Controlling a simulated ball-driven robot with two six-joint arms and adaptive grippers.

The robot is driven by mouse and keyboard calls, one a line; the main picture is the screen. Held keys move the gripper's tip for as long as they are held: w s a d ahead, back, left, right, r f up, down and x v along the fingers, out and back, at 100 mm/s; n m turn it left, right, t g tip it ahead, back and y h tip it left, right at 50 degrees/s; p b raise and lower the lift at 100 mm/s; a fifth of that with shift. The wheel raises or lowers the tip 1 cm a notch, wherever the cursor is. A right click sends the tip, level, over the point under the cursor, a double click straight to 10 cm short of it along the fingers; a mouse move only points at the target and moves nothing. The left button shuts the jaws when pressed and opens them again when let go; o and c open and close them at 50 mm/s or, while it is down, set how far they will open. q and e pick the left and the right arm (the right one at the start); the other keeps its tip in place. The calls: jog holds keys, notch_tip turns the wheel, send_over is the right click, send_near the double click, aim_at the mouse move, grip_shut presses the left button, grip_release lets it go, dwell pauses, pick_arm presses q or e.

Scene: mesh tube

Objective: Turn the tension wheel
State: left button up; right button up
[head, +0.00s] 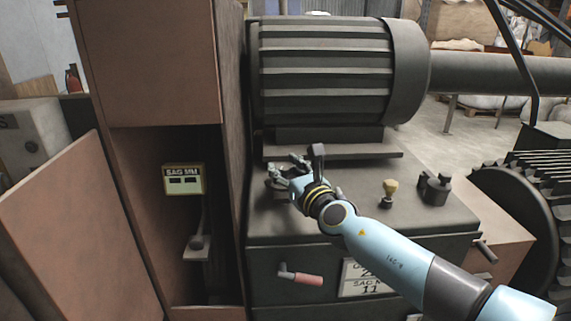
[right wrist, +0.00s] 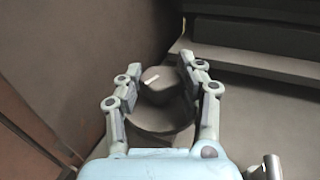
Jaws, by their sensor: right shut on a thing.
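The tension wheel appears to be the dark round knob (right wrist: 160,112) in the right wrist view, with a short white mark on its raised hub. It sits on top of a dark machine housing (head: 330,215). My right gripper (head: 284,174) is over it, reaching in from the right in the head view. In the right wrist view its two fingers stand on either side of the hub and are shut on it. In the head view the gripper mostly hides the wheel. My left gripper is not in view.
A large ribbed motor (head: 325,70) stands behind the wheel. A brown cabinet wall (head: 150,65) rises to the left, with a small SAG MM display (head: 184,179). A red-handled crank (head: 303,278) and a placard (head: 368,280) are on the housing front. A toothed wheel (head: 515,215) stands at right.

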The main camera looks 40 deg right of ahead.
jog(key=shift+a+r+m+h+p, duration=0.15)
jog(key=shift+m+h+p, duration=0.2)
jog(key=shift+h+p, duration=0.2)
jog(key=shift+a+r+m+h+p, duration=0.1)
jog(key=shift+m+h+p, duration=0.3)
jog(key=shift+h, duration=0.15)
jog(key=shift+w+m+g+h+p, duration=0.1)
jog(key=shift+m+g+h+p, duration=0.3)
jog(key=shift+h, duration=0.2)
jog(key=m+h, duration=0.1)
jog(key=g+h, duration=0.1)
jog(key=shift+f+m+h, duration=0.25)
jog(key=shift+m+h, duration=0.05)
jog(key=shift+m, duration=0.05)
jog(key=shift+w+a+f+m+g+h+b, duration=0.1)
jog(key=shift+m+g+h+b, duration=0.4)
jog(key=shift+m+g+h, duration=0.5)
jog(key=shift+f+m+g+h+b, duration=0.1)
jog(key=shift+m+g+h+b, duration=0.75)
jog(key=shift+h, duration=0.35)
jog(key=shift+w+a+m+g+h+b, duration=0.1)
jog(key=shift+m+g+h+b, duration=0.8)
jog(key=shift+g, duration=0.25)
jog(key=shift+r+m+g+h+b, duration=0.2)
jog(key=shift+m+g+h+b, duration=0.2)
jog(key=shift+m+g+b, duration=0.3)
